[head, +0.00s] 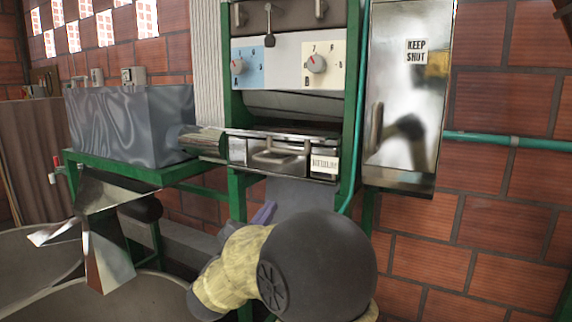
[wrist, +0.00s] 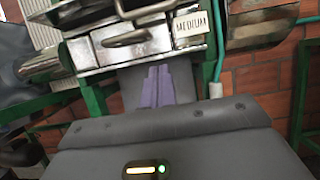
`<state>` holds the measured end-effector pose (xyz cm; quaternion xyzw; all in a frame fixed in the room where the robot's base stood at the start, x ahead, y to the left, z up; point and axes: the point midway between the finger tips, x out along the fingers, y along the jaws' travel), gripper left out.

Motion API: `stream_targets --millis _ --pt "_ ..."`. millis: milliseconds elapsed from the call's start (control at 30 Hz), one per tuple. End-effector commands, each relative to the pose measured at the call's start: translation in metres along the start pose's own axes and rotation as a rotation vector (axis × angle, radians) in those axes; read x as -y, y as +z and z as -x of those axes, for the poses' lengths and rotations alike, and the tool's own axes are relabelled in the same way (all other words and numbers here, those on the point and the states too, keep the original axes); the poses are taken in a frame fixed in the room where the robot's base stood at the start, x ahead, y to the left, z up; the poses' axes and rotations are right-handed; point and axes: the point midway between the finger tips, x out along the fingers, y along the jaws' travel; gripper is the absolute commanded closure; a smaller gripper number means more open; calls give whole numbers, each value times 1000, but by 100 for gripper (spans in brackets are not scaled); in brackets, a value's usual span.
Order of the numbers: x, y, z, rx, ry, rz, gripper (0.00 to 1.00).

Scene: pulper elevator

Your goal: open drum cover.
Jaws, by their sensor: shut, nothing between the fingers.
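No part is marked as the drum cover. A curved dark metal panel (head: 290,104) lies below the two dials of the green-framed machine in the head view. Below it is a metal front (head: 238,150) with a handle (head: 275,158) and a MEDIUM label (head: 324,163). In the wrist view the handle (wrist: 138,37) and label (wrist: 192,25) are ahead at the top. My gripper (wrist: 160,85), with purple fingers, is shut and empty, below the handle and apart from it. In the head view my gripper (head: 263,213) is mostly hidden behind my arm.
A metal cabinet door (head: 395,100) marked KEEP SHUT, with a handle, stands at right. A teal pipe (head: 505,141) runs along the brick wall. A grey metal box (head: 130,125) sits on a green stand at left. Bladed metal parts (head: 95,225) stand over round basins (head: 150,298).

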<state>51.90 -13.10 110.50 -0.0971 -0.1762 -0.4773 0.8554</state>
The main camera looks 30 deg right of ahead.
Motion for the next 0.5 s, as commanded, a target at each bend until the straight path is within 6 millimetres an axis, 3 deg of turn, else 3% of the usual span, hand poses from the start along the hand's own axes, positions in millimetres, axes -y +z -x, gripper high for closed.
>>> stream_targets --millis 267,500 --pt "0 1 -13 1 -2 2 100" --pt "1 2 -51 1 -3 2 100"
